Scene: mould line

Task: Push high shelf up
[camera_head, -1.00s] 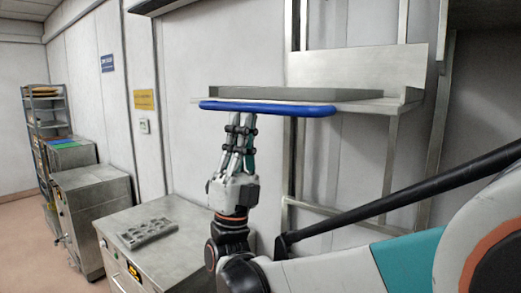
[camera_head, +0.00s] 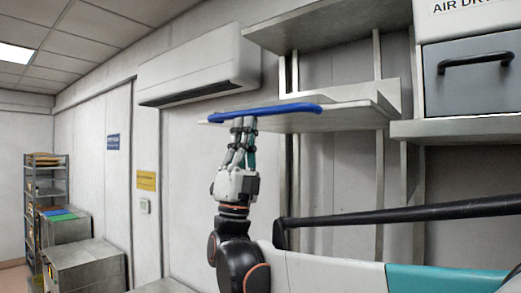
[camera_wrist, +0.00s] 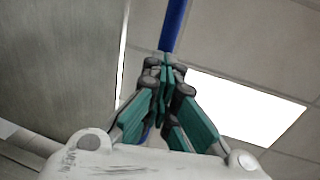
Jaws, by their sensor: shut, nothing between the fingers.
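The high shelf (camera_head: 345,117) is a grey metal board with a rounded blue bar (camera_head: 262,111) along its front edge. I see its underside in the head view. My gripper (camera_head: 243,122) points up beneath the blue bar, shut and empty, with its fingertips at or just touching the bar. In the wrist view the closed teal fingers (camera_wrist: 163,62) meet near the blue bar (camera_wrist: 172,25), and the shelf's grey underside (camera_wrist: 60,60) fills the left. The exact contact is hidden by the fingers.
A fixed grey shelf (camera_head: 318,33) is above the high shelf. A white wall unit (camera_head: 200,72) hangs behind to the left. A grey appliance (camera_head: 472,75) with a black handle stands at right. A rack (camera_head: 45,190) and cabinets (camera_head: 85,265) stand far left.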

